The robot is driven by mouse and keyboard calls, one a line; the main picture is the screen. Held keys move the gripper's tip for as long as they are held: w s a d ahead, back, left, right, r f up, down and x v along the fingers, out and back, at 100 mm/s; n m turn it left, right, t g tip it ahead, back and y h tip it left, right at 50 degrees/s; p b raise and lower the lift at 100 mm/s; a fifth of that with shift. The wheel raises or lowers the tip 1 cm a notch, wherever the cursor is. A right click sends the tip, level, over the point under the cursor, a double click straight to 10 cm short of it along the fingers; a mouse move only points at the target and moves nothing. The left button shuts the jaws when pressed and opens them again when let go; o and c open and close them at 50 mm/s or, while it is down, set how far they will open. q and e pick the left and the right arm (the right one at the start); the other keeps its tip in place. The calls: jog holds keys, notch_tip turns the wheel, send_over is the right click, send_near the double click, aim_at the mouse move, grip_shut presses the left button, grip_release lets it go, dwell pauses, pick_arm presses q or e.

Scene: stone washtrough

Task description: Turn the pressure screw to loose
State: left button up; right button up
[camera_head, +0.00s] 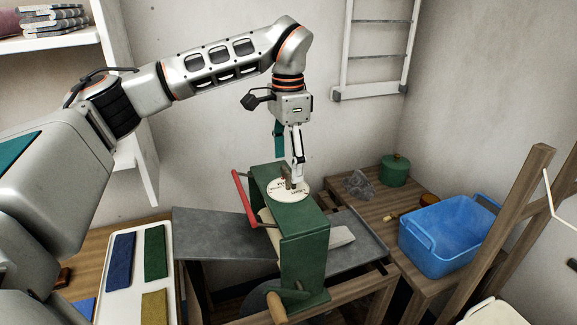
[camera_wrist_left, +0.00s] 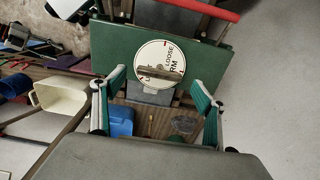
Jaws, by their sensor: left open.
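The pressure screw (camera_head: 290,184) is a small brownish crossbar on a white, lettered round dial (camera_head: 275,188). The dial lies on top of the green mangle-like frame (camera_head: 304,238). In the left wrist view the crossbar (camera_wrist_left: 160,73) lies nearly level across the dial (camera_wrist_left: 176,51); "LOOSE" and the letters "RM" are readable. Which mark the bar points at cannot be told. My left gripper (camera_head: 288,160) hangs pointing down over the dial. Its fingers stand wide apart in the left wrist view (camera_wrist_left: 157,78), one to each side of the bar, with nothing between them gripped. My right gripper is not in view.
A red lever (camera_head: 242,197) stands at the frame's left, and a wooden crank handle (camera_head: 277,307) at its front. A grey board (camera_head: 215,240) runs through the frame. A blue basin (camera_head: 447,240) and a green pot (camera_head: 395,170) stand right. A white tray with coloured cloths (camera_head: 129,300) lies left.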

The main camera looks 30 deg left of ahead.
pick_arm(q)
jog(key=shift+f, duration=1)
jog(key=shift+c, duration=0.3)
jog(key=c, duration=1)
jog(key=shift+c, duration=0.2)
